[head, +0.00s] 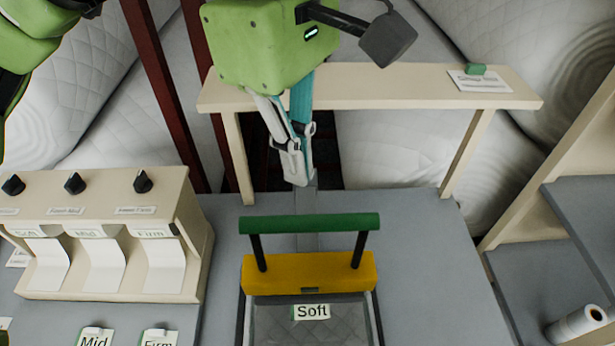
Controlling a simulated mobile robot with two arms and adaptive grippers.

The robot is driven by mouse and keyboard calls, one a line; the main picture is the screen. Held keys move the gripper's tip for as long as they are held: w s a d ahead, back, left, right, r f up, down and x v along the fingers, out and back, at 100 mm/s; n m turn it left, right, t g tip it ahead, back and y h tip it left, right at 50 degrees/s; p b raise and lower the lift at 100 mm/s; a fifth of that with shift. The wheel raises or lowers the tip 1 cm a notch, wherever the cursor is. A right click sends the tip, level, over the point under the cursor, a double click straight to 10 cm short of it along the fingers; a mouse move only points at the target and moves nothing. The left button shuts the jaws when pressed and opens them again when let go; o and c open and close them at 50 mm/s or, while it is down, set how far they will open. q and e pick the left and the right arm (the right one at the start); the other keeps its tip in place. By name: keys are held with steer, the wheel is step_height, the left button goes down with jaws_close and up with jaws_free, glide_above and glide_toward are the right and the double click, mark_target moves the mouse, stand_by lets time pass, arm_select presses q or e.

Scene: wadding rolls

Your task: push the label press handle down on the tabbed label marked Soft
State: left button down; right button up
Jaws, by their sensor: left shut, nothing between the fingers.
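The label press has a green handle bar (309,224) on two black arms above a yellow head (308,272). The handle stands raised. The label marked Soft (311,312) lies on grey quilted wadding (300,328) in front of the yellow head. My left gripper (299,182) is shut and empty, pointing down behind the green handle in the picture, apart from it as far as I can see. My right gripper is not in view.
A beige label dispenser (110,185) with black knobs stands at left. Labels Mid (95,339) and Firm (158,340) lie before it. A beige shelf (390,96) spans behind the press. A white roll (578,325) lies on the right shelving. The grey table (440,270) is clear right of the press.

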mark_target(305, 216)
arm_select(q)
steer(key=shift+s, duration=0.3)
steer(key=shift+w+f+b, duration=0.15)
steer(key=shift+f+b, duration=0.2)
steer(key=shift+f, duration=0.1)
steer(key=f+b, duration=0.2)
steer(key=f, duration=0.1)
steer(key=f+b, duration=0.1)
steer(key=f, duration=0.1)
steer(key=shift+s+d, duration=0.2)
steer(key=shift+d, duration=0.05)
steer(key=shift+f+b, duration=0.45)
steer(key=shift+f, duration=0.05)
arm_select(e)
steer(key=f, duration=0.4)
steer(key=shift+s+a+f, duration=0.1)
steer(key=shift+s+f, duration=0.15)
steer(key=shift+s, duration=0.1)
